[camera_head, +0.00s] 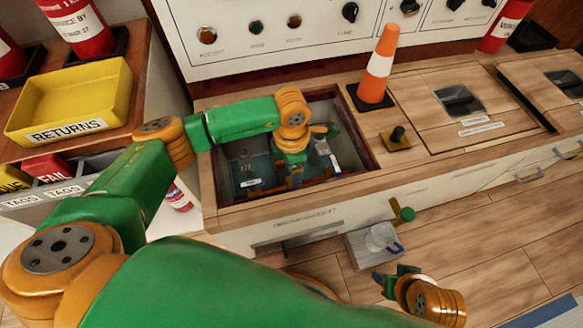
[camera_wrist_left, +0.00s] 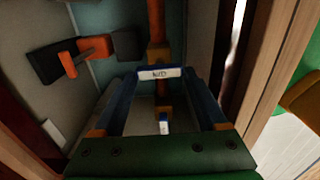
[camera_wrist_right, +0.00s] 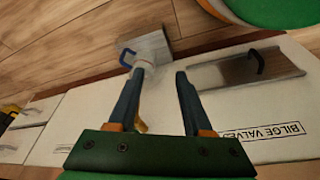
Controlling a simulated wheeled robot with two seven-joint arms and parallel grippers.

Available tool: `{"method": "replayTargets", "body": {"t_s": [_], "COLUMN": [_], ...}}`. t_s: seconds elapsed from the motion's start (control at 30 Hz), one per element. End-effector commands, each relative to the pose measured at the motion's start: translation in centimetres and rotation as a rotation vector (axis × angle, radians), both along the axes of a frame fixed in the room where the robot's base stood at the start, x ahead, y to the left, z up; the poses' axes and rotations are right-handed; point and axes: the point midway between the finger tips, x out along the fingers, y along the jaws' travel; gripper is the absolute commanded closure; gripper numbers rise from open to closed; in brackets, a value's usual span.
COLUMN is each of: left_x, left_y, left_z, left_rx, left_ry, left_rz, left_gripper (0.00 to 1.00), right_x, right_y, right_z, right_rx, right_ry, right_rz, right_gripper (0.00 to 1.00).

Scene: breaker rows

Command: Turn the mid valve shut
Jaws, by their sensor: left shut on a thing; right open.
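The mid valve sits inside the open recessed box (camera_head: 215,190) in the counter. Its white label plate (camera_wrist_left: 160,72), which appears to read MID upside down, lies between the fingertips in the left wrist view. My left gripper (camera_head: 293,176) reaches down into the box and is shut on the mid valve's handle, mostly hidden by the fingers. An orange pipe (camera_wrist_left: 156,25) runs beyond it. My right gripper (camera_wrist_right: 160,75) is open and empty, outside the counter front; it also shows in the head view (camera_head: 392,278).
Another dark valve with an orange lever (camera_wrist_left: 92,47) is left of my left gripper. A traffic cone (camera_head: 380,65) stands right of the box. A clear cup-like item with a blue loop (camera_head: 380,238) is near my right gripper. A yellow returns tray (camera_head: 70,95) stands left.

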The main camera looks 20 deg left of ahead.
Motion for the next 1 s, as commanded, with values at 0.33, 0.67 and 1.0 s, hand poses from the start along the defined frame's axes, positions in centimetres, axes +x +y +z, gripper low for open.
{"method": "replayTargets", "body": {"t_s": [0.33, 0.67, 1.0], "left_x": [-0.1, -0.2, -0.2], "left_y": [-0.1, -0.3, -0.5], "left_z": [0.3, 0.3, 0.4], "left_rx": [-0.001, -0.001, 0.000], "left_ry": [-0.001, -0.001, -0.001], "left_rz": [0.202, 0.515, 0.838], "left_gripper": [0.81, 0.81, 0.81], "right_x": [0.1, -0.2, -1.8], "right_y": [-0.1, -0.2, -0.6], "right_z": [-2.2, -5.5, -9.0], "right_rx": [-0.006, -0.012, -0.021], "right_ry": [0.022, 0.047, 0.074], "right_rz": [-0.001, 0.000, 0.004], "right_gripper": [0.50, 0.50, 0.50]}}
